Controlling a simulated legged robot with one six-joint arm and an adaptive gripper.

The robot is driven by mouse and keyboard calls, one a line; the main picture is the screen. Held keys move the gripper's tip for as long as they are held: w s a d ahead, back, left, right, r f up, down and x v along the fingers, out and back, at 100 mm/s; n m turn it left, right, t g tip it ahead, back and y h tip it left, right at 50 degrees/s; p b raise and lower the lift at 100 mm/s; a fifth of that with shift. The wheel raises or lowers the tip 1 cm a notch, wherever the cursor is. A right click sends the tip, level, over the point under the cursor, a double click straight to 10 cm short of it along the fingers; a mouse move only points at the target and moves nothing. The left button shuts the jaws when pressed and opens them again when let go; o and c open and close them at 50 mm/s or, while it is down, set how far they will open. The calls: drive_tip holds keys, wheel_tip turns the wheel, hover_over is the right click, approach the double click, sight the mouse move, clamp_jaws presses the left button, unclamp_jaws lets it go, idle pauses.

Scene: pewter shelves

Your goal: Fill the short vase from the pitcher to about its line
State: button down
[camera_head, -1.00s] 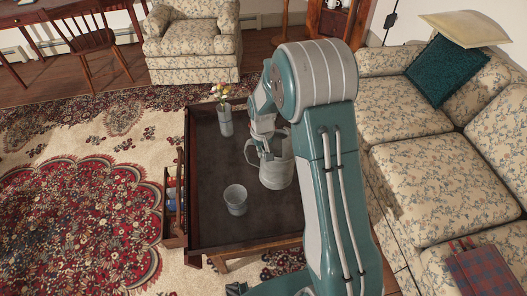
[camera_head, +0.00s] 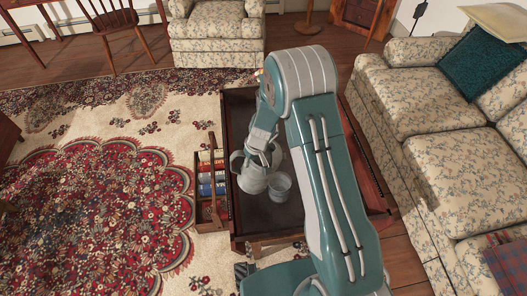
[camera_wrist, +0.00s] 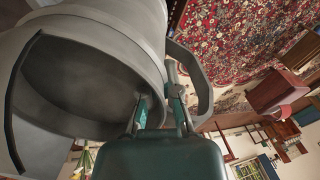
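The grey metal pitcher (camera_head: 253,178) is at my gripper (camera_head: 262,150), over the left part of the dark table in the head view. The short vase (camera_head: 281,186), a small grey cup shape, stands upright on the table just right of the pitcher, close to it in the picture. The pitcher's tilt, the water level and the vase's line cannot be made out.
The dark table (camera_head: 265,220) has bare top in front of the vase. A wooden rack with bottles or cans (camera_head: 210,185) is at the table's left side. A floral sofa (camera_head: 430,150) stands right and a floral armchair (camera_head: 217,35) behind.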

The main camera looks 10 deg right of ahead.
sight(245, 172)
drive_tip(key=shift+y, duration=0.7)
drive_tip(key=x, duration=0.8)
drive_tip(key=shift+s+d+f, duration=0.1)
drive_tip(key=shift+d+f, duration=0.05)
drive_tip(key=shift+d, duration=0.1)
drive_tip(key=shift+f, duration=0.45)
drive_tip(key=shift+d+y, duration=0.65)
drive_tip(key=shift+y, duration=0.35)
drive_tip(key=shift+d+y, duration=0.2)
drive_tip(key=shift+y, duration=0.55)
drive_tip(key=shift+d+y, duration=0.25)
drive_tip(key=shift+y, duration=0.5)
drive_tip(key=shift+d+r+n+y, duration=0.3)
drive_tip(key=shift+d+r+y, duration=0.35)
drive_tip(key=shift+r+y, duration=0.3)
idle(2.4)
